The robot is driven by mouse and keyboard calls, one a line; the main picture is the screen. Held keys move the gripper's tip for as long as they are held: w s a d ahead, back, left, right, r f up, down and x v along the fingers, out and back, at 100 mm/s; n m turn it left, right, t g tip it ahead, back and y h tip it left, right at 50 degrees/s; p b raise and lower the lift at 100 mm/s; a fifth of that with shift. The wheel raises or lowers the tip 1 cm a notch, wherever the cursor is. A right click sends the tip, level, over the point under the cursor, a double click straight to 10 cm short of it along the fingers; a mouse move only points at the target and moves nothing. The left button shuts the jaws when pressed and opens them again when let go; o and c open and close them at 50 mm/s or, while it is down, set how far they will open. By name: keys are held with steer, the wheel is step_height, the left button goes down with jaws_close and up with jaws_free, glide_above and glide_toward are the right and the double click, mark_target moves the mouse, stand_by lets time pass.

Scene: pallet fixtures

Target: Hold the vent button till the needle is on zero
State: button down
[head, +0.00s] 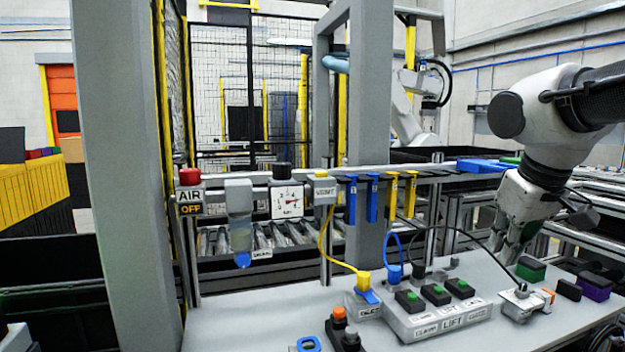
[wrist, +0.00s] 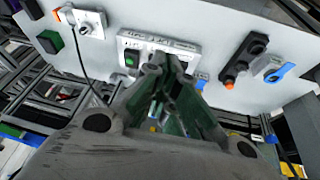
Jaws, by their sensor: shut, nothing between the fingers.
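The vent box (head: 324,191), grey and labelled VENT, sits on the rail at mid-frame in the head view with a yellow button (head: 321,173) on top. The square white gauge (head: 287,202) is just left of it; its needle is too small to read surely. My gripper (head: 508,256) is far to the right, pointing down over the bench, well apart from the vent button. In the wrist view my gripper (wrist: 165,65) is shut and empty. The vent button and gauge cannot be made out there.
A red AIR knob (head: 190,176) over an OFF sign and a filter bowl (head: 240,232) stand left of the gauge. Blue and yellow hanging tags (head: 373,200) are to the right. The bench (head: 240,310) holds a several-button box (head: 437,318). A grey post (head: 125,170) stands at left.

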steer(key=w+a+r+n, duration=0.2)
steer(key=w+a+r, duration=0.1)
steer(key=w+r, duration=0.3)
step_height(320, 180, up, 16)
steer(key=n+t, duration=0.5)
glide_above(321, 174)
steer(key=w+a, duration=0.1)
steer(key=w, duration=0.1)
steer(key=shift+s, duration=0.25)
steer(key=shift+f, duration=0.15)
steer(key=shift+f, duration=4.35)
steer(key=shift+f, duration=0.15)
steer(key=shift+f, duration=0.25)
